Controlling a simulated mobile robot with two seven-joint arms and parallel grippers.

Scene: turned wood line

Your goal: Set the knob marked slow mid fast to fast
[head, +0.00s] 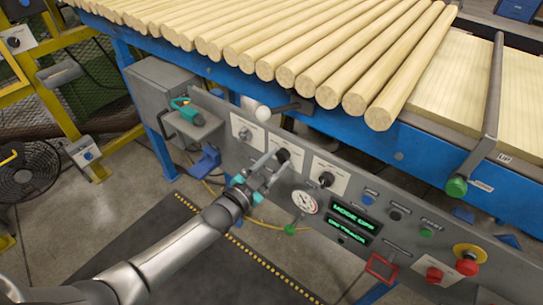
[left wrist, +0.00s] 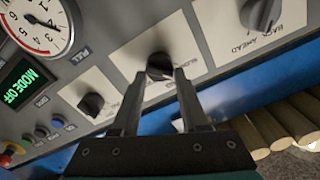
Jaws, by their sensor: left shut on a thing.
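A dark knob on a pale plate sits in the middle of a row of 3 on the grey control panel (head: 400,222). It shows in the head view (head: 283,155) and the left wrist view (left wrist: 160,65). My left gripper (head: 271,167) is at this middle knob, its two fingers (left wrist: 158,78) closed on either side of it. The plate's lettering is partly hidden and too small to read surely. Another dark knob (left wrist: 92,103) is nearer the gauge. A third knob (left wrist: 262,14) has a plate that seems to read BACK and AHEAD. My right gripper is not in view.
A round gauge (head: 304,202) and a green-lettered display reading MODE OFF (head: 352,215) are beside the knobs. Red buttons (head: 467,266) are at the panel's right. Wooden rods (head: 330,60) lie above on the blue frame.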

